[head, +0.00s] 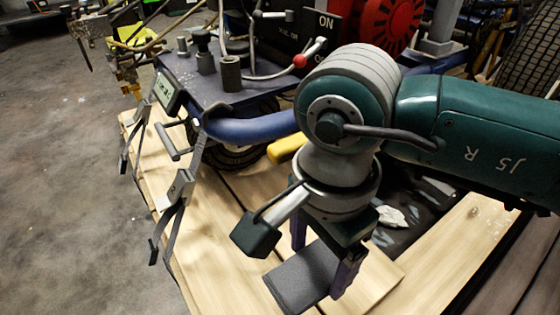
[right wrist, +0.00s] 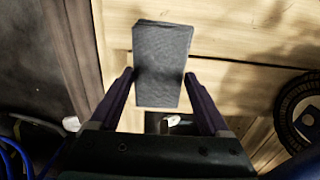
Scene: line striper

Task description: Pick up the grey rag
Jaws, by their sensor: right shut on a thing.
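The grey rag (head: 302,277) is a flat, dark grey folded rectangle over the pale wooden boards, low in the head view. My right gripper (head: 325,275) comes down from above and its two purple fingers are shut on the rag, one on each side. In the right wrist view the rag (right wrist: 162,65) extends out beyond the fingertips of the gripper (right wrist: 160,80). Whether the rag touches the boards or hangs just above them, I cannot tell. My left gripper does not show.
The line striper (head: 215,85) with its blue frame, levers and red engine part (head: 388,28) stands on the wooden pallet (head: 215,215) behind the arm. A whitish scrap (head: 391,216) lies right of the gripper. Grey concrete floor (head: 70,200) is open at the left.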

